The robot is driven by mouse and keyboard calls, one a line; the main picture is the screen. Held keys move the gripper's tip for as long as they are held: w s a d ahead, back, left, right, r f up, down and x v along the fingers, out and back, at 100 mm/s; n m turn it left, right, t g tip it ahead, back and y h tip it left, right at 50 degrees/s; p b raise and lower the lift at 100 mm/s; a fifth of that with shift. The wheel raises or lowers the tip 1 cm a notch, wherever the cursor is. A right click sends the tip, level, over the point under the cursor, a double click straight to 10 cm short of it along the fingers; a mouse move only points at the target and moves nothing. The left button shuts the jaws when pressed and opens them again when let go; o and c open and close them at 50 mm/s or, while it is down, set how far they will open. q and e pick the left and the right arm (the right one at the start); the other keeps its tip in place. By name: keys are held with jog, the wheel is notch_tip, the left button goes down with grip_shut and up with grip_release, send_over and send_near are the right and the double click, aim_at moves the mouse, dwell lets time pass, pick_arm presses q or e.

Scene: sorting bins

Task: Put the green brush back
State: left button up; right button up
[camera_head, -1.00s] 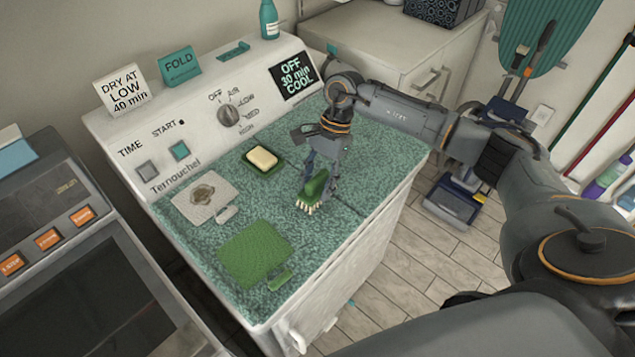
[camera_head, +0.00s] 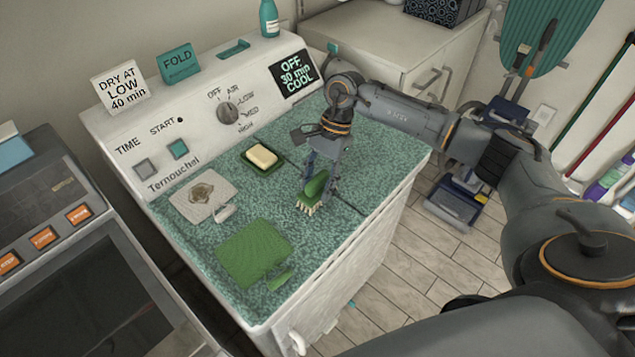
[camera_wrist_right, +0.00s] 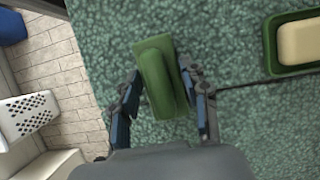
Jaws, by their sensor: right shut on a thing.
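The green brush (camera_head: 315,186) has a green body and pale bristles that point down. It is over the speckled green top of the white machine (camera_head: 300,233). My right gripper (camera_head: 319,190) has its fingers on either side of the brush and is shut on it. In the right wrist view the brush (camera_wrist_right: 158,80) lies between the two fingertips, seen from its green back. I cannot tell whether the bristles touch the top. My left gripper is not in view.
A green dish (camera_head: 247,165) with a pale soap bar (camera_head: 262,156) sits behind the brush. A pale stained cloth (camera_head: 192,205) and a green cloth (camera_head: 245,255) lie to the left. The upright control panel (camera_head: 215,125) borders the back. Clear top surrounds the brush.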

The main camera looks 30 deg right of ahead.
jog(key=shift+f, duration=0.15)
jog(key=o, duration=1.2)
jog(key=v, duration=1.2)
